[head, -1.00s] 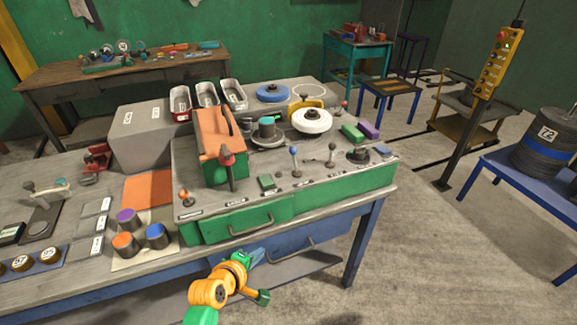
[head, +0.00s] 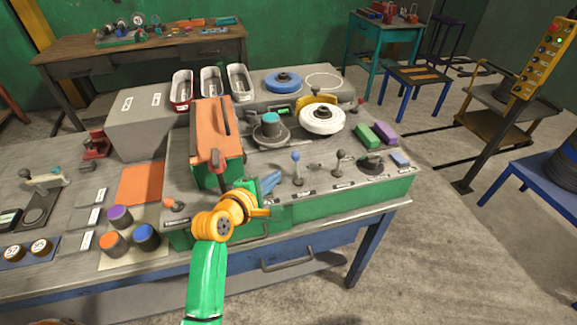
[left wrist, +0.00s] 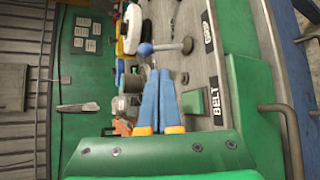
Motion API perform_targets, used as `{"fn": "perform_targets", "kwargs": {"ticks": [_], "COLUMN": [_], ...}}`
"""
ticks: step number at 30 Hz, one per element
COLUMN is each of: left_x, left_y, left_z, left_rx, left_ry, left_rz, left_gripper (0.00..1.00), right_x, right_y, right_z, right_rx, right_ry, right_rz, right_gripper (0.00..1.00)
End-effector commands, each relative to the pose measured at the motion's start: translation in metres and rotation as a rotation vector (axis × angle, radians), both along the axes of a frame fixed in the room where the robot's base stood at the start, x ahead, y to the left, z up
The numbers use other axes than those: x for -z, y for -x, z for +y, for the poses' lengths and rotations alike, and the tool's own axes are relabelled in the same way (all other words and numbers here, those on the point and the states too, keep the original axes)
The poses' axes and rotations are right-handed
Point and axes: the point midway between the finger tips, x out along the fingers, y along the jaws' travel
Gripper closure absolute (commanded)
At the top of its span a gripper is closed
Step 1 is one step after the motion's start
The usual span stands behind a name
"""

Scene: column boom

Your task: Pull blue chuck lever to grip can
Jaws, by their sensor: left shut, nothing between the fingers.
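The blue-knobbed chuck lever (head: 296,157) stands upright near the front of the grey machine top. Its blue knob also shows in the left wrist view (left wrist: 145,49), just beyond the fingertips. My left gripper (head: 276,179) is shut and empty, its blue fingers just left of the lever and apart from it. The closed fingers show in the left wrist view (left wrist: 158,74). A dark can with a teal top (head: 269,124) stands upright on the round grey chuck (head: 270,140), behind the lever. My right gripper is not in view.
A black-knobbed lever (head: 339,164) stands right of the blue one. An orange housing (head: 212,130) rises to the left, close to my arm. A white wheel (head: 321,119) lies behind the levers. Green and purple blocks (head: 385,132) lie at the right.

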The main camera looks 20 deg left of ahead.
Motion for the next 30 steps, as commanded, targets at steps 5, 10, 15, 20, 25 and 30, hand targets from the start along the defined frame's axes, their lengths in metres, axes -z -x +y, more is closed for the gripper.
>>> {"fn": "perform_targets", "kwargs": {"ticks": [5, 10, 15, 20, 25, 30], "left_x": [0.013, 0.023, 0.028, 0.028, 0.028, 0.032], "left_y": [-0.035, -0.061, -0.073, -0.075, -0.075, -0.079], "left_z": [-0.006, -0.010, -0.012, -0.012, -0.012, -0.013], "left_rx": [0.001, 0.000, 0.000, 0.000, 0.000, 0.000], "left_ry": [-0.003, -0.002, -0.002, -0.002, -0.003, -0.026], "left_rz": [0.000, 0.000, 0.000, 0.000, -0.001, -0.034], "left_gripper": [1.00, 1.00, 1.00, 1.00, 1.00, 1.00], "right_x": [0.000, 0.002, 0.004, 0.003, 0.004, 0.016], "right_y": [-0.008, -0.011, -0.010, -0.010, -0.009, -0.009], "right_z": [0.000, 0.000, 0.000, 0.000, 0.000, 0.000], "right_rx": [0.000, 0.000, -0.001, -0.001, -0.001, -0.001], "right_ry": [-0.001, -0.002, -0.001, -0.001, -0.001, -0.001], "right_rz": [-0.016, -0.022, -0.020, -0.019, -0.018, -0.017], "right_gripper": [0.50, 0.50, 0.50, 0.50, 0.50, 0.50]}}
